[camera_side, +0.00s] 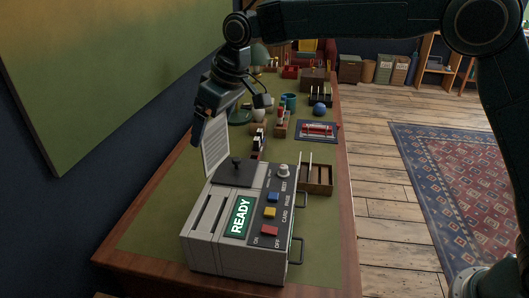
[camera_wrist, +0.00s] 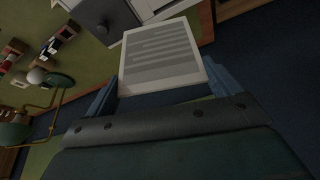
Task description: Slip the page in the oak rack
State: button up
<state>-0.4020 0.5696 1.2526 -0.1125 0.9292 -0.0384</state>
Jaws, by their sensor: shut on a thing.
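The page (camera_side: 215,146), a white sheet with grey text lines, stands nearly upright below my gripper (camera_side: 203,122) in the side view. In the wrist view the page (camera_wrist: 160,58) lies between the fingertips of my gripper (camera_wrist: 161,76), which is shut on it. Its lower end is at the back of the grey machine; I cannot tell whether they touch. A small brown wooden rack (camera_side: 318,186) with pale upright dividers stands right of the machine, probably the oak rack. My gripper is left of it and higher.
The grey machine (camera_side: 205,245) with a READY display, slots and coloured buttons fills the near desk. A dark wooden holder (camera_side: 320,100), a blue ball (camera_side: 319,109), a red item on a blue mat (camera_side: 318,130) and a green lamp (camera_side: 240,115) stand farther back. Green desktop is bare at front left.

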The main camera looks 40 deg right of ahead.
jog(key=s+d+f+m+h, duration=0.1)
jog(key=s+d+f+m, duration=0.15)
jog(key=d, duration=0.55)
jog(key=s+d+f+m+h, duration=0.1)
jog(key=d+f+m, duration=0.2)
jog(key=d, duration=0.5)
jog(key=s+d+f+m+h, duration=0.1)
jog(key=s+d+f+m, duration=0.1)
jog(key=d, duration=0.6)
jog(key=w+d+f+n+y, duration=0.2)
jog(key=d+f+n, duration=0.2)
jog(key=d, duration=0.3)
jog(key=w+d+f+n+y, duration=0.1)
jog(key=w+d+f+n, duration=0.1)
jog(key=d+f+n, duration=0.2)
jog(key=shift+w+d+f+n+y, duration=0.35)
jog(key=shift+d+n, duration=0.8)
jog(key=shift+d, duration=1.1)
jog(key=shift+s+r, duration=0.15)
jog(key=shift+f, duration=1.9)
jog(key=shift+f, duration=2.6)
